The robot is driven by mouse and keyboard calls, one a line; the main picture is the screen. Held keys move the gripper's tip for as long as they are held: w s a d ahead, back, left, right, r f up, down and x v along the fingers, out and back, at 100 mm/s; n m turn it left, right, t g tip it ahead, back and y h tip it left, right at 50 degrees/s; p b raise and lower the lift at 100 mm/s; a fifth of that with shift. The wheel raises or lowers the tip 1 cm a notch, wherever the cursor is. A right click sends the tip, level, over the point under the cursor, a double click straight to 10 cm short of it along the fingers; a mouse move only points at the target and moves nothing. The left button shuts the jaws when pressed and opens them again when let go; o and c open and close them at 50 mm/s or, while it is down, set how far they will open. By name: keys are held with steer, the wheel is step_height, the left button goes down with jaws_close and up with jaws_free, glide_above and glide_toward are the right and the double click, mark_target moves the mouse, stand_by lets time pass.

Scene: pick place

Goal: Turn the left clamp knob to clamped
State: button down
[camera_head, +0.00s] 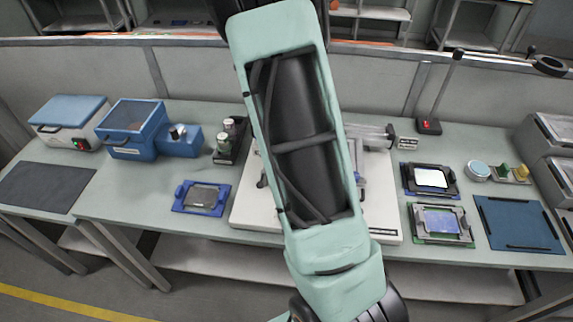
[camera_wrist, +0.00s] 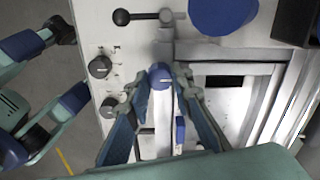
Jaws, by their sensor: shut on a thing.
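In the wrist view, my gripper (camera_wrist: 165,73) reaches down to the white fixture, its two fingers on either side of a round blue-topped clamp knob (camera_wrist: 160,80). It is shut on this knob. The fingers partly cover the knob's sides, and I cannot read its turn position. In the head view, the white fixture base (camera_head: 247,207) stands in the middle of the bench. My arm hides much of the fixture, my gripper and the knob there.
The wrist view shows two black dials (camera_wrist: 100,67) (camera_wrist: 110,106), a black ball lever (camera_wrist: 122,17) and a blue round part (camera_wrist: 223,12) close by. In the head view, a blue-framed fixture (camera_head: 202,197) lies to the left and a green-edged one (camera_head: 441,223) to the right.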

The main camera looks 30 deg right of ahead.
steer(key=c, duration=1.7)
jaws_free()
steer(key=shift+r, duration=0.1)
step_height(320, 180, up, 12)
steer(key=shift+f, duration=0.1)
